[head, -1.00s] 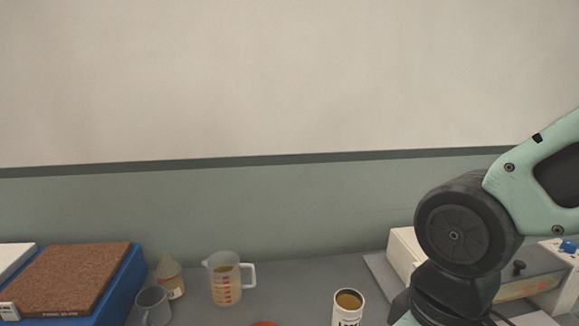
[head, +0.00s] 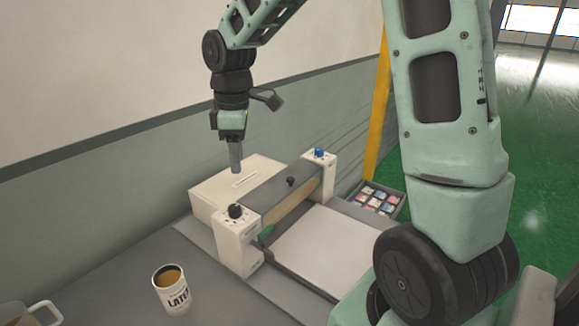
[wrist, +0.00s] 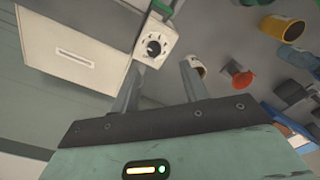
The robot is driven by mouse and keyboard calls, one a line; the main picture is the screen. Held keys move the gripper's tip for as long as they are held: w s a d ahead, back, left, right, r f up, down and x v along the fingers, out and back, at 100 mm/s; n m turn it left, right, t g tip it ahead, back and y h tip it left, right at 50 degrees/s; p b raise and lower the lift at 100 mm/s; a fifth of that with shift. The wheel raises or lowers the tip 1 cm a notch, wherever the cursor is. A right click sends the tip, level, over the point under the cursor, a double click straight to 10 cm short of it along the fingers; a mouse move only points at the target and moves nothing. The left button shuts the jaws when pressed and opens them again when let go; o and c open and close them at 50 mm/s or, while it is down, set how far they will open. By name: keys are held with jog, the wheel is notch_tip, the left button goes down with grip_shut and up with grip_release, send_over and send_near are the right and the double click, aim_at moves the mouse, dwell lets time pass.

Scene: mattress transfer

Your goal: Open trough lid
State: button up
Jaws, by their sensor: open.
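A white-and-grey machine stands on the bench, with a grey top cover (head: 272,196) spanning two white end blocks. The cover carries a small black knob (head: 291,181) and looks shut; I take it for the trough lid. My gripper (head: 236,166) points down over the white box behind the machine, apart from the knob. In the wrist view my gripper's two fingers (wrist: 158,80) are spread with nothing between them. The near end block (wrist: 157,44) with its black dial shows just beyond the fingers. The cover's knob is not clear in the wrist view.
A white box (head: 222,194) with a slot stands behind the machine. A cup labelled LATEX (head: 172,291) stands at the front left. A white plate (head: 325,248) lies in front of the machine, and a tray of coloured pieces (head: 377,199) is to its right.

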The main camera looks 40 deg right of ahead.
notch_tip(320, 180, up, 3)
jog(key=p, duration=0.1)
send_over(291, 178)
jog(key=shift+n, duration=0.3)
notch_tip(291, 178, down, 18)
jog(key=p, duration=0.4)
jog(key=shift+r, duration=0.1)
grip_shut()
